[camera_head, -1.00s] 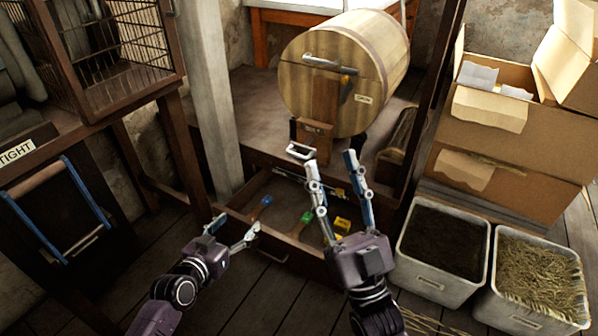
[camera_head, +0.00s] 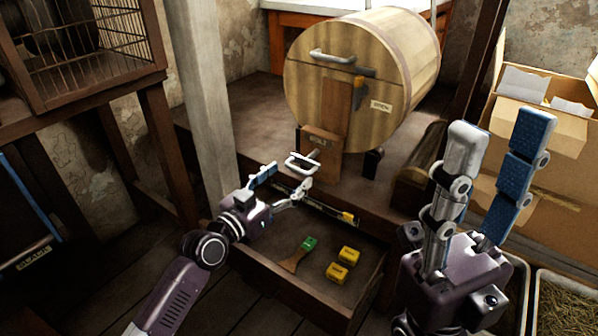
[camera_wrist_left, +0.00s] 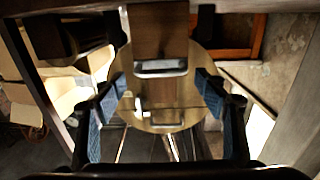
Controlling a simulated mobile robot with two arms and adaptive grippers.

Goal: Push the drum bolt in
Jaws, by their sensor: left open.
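The wooden drum (camera_head: 335,95) lies on its side on a platform, its round end facing me. The drum bolt's metal loop handle (camera_head: 303,162) sticks out in front of a small wooden block (camera_head: 318,143) below the drum. My left gripper (camera_head: 283,181) is open just in front of the handle. In the left wrist view the handle (camera_wrist_left: 160,68) lies ahead, between the lines of the two spread fingers (camera_wrist_left: 160,92); I cannot tell whether they touch it. My right gripper (camera_head: 500,135) is raised at the right, open and empty, its fingers pointing up.
A wooden post (camera_head: 203,100) stands left of the drum. Cardboard boxes (camera_head: 563,215) stand behind my right gripper. A wire cage (camera_head: 120,45) is at the upper left.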

